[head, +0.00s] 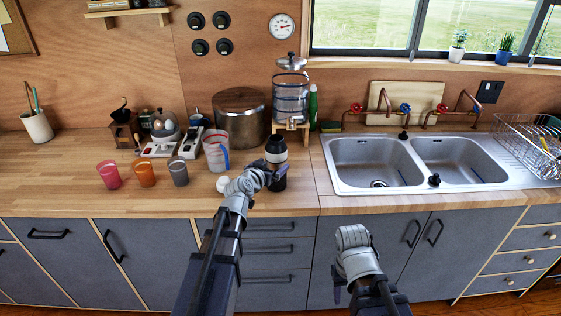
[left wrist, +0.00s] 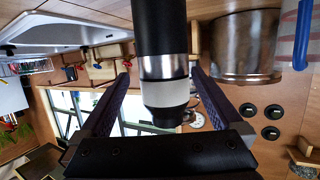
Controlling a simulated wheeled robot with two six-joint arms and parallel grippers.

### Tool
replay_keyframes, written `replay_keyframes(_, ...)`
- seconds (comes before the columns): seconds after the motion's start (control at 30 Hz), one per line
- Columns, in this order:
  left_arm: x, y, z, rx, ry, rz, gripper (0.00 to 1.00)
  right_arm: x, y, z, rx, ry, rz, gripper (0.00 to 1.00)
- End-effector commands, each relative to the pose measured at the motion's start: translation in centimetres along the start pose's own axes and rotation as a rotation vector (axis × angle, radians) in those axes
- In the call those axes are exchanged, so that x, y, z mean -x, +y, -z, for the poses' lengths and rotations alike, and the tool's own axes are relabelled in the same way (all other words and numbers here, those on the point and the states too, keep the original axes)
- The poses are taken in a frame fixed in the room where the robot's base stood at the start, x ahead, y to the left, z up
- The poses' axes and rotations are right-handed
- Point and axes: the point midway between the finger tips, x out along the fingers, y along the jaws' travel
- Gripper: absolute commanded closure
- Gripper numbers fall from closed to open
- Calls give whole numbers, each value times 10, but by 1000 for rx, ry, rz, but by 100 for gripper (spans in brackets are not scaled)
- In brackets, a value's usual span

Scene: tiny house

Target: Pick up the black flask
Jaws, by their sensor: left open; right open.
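The black flask (head: 276,146) stands upright on the wooden counter, left of the sink. It has a silver band and a pale band. My left gripper (head: 268,179) is at the flask, low on its near side. In the left wrist view, which is upside down, the flask (left wrist: 160,30) stands between the two open fingers of my left gripper (left wrist: 161,76), with a gap on each side. My right gripper (head: 352,238) is in front of the cabinets below the sink, open, with nothing seen in it.
Pink (head: 109,174), orange (head: 144,172) and grey (head: 179,171) cups stand to the left. A clear measuring cup (head: 216,152) and a large pot (head: 240,117) are left of the flask. A glass dispenser (head: 291,90) stands behind it. The double sink (head: 375,160) is to the right.

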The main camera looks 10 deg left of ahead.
Motion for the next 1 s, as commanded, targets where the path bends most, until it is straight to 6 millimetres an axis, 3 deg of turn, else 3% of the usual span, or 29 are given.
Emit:
replay_keyframes(0.27, -3, -4, 3, 0, 15, 10, 0, -1, 0, 0, 0, 0, 0, 50)
replay_keyframes(0.5, -27, -4, 3, -1, 14, 9, 0, -8, -1, 0, 0, 0, 0, 50)
replay_keyframes(0.73, -32, -4, 4, 0, 14, 9, 0, -9, -1, 1, 0, 0, 0, 50)
replay_keyframes(1.0, -70, -6, 5, -1, 14, 9, 0, -20, -2, 1, 0, 0, 0, 50)
